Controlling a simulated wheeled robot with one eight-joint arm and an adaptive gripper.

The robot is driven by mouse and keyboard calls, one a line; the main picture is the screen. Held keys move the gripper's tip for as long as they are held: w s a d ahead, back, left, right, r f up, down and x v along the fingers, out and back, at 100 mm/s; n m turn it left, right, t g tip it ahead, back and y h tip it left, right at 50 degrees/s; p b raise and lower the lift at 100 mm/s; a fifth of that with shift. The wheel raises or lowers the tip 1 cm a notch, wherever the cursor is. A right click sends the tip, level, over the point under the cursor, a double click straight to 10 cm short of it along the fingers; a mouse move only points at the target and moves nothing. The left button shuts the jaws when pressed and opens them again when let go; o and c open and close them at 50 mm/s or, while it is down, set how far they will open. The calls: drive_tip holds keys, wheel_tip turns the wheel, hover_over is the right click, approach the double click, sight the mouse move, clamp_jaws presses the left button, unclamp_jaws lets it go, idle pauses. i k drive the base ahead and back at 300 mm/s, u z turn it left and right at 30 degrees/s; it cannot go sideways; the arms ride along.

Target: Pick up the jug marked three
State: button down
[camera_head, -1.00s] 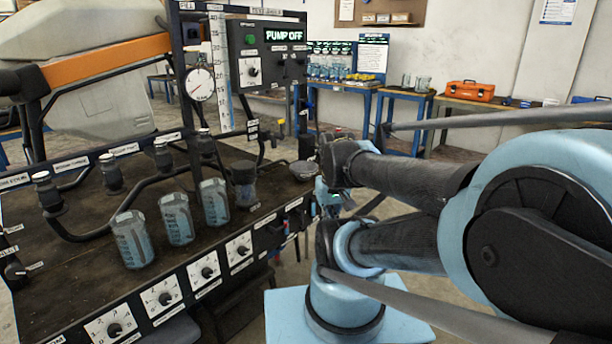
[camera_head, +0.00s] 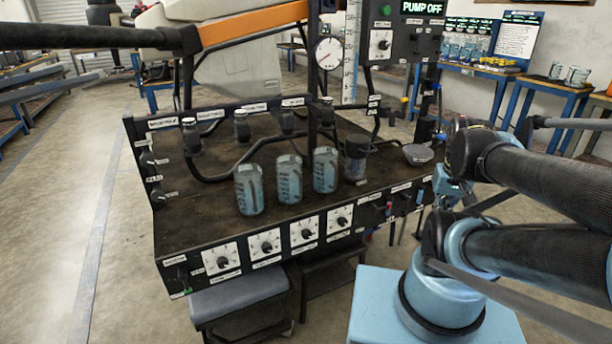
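Three clear jugs with blue-tinted sides stand upright in a row near the front of the dark bench top (camera_head: 215,220). They are the left jug (camera_head: 249,189), the middle jug (camera_head: 289,180) and the right jug (camera_head: 325,170). I cannot read a number on any of them, so I cannot tell which is marked three. My arm's blue and black links fill the right side, apart from the jugs. I cannot make out my gripper's fingers in this view.
A darker cup (camera_head: 356,158) stands right of the jugs, and a grey bowl (camera_head: 418,154) beyond it. Black pipes with valves (camera_head: 241,124) run behind the jugs. Dials (camera_head: 265,245) line the bench front. A padded stool (camera_head: 238,296) stands below. Floor is open at left.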

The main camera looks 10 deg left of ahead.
sight(249, 182)
drive_tip(key=u, duration=2.65)
drive_tip(key=k, duration=0.75)
drive_tip(key=z, duration=0.7)
